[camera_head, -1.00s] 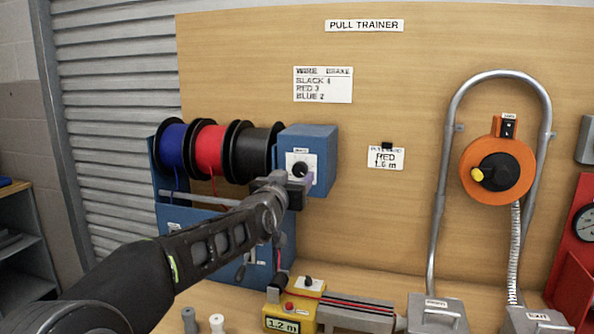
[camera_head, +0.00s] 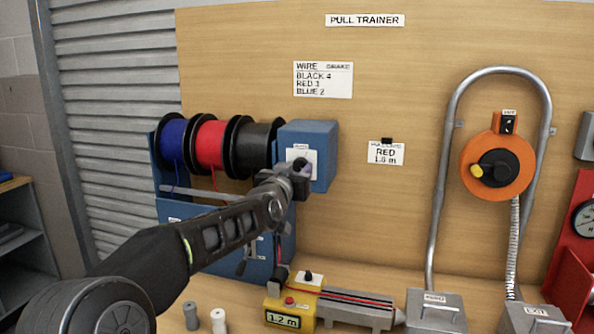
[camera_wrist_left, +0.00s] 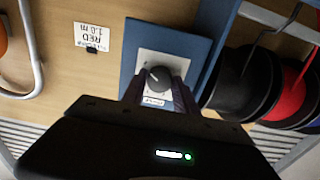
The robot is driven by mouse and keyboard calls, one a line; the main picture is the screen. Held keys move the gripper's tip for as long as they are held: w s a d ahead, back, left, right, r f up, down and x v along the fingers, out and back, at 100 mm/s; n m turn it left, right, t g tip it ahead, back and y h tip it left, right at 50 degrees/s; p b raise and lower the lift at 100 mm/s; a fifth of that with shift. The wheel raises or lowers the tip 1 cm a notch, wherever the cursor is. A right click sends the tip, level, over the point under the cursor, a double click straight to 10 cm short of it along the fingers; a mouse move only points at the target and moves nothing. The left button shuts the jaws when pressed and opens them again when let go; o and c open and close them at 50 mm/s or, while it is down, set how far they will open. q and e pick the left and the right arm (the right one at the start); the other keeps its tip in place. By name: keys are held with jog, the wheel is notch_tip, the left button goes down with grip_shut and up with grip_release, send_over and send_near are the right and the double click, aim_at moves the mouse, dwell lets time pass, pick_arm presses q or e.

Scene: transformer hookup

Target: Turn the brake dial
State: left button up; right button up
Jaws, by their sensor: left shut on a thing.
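The brake dial (camera_wrist_left: 158,79) is a dark round knob with a pale pointer line on a white plate (camera_wrist_left: 165,62). The plate is on the front of a blue box (camera_head: 318,139) to the right of the wire spools. My left gripper (camera_head: 301,172) is at this plate and shut on the dial, hiding most of it in the head view. In the left wrist view its two fingers (camera_wrist_left: 159,92) are on either side of the dial. The scale marks are too small to read. My right gripper is not in view.
Blue (camera_head: 172,145), red (camera_head: 210,145) and black (camera_head: 256,147) spools hang left of the box. A card (camera_head: 323,79) lists wire and brake numbers. A yellow length unit (camera_head: 290,307) stands below. An orange reel (camera_head: 518,185) on a metal tube hangs at right.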

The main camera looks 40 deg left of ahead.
pick_arm(q)
grip_shut()
jog(key=shift+f+n+b, duration=0.15)
jog(key=shift+n+b, duration=1.25)
jog(key=shift+n, duration=0.5)
jog(key=n+b, duration=0.1)
jog(key=n, duration=0.2)
jog(key=n+b, duration=0.1)
jog(key=n, duration=0.6)
jog(key=shift+d+b, duration=0.1)
jog(key=shift+b, duration=0.3)
jog(key=n, duration=0.6)
jog(key=shift+r+b, duration=0.2)
jog(key=shift+b, duration=0.2)
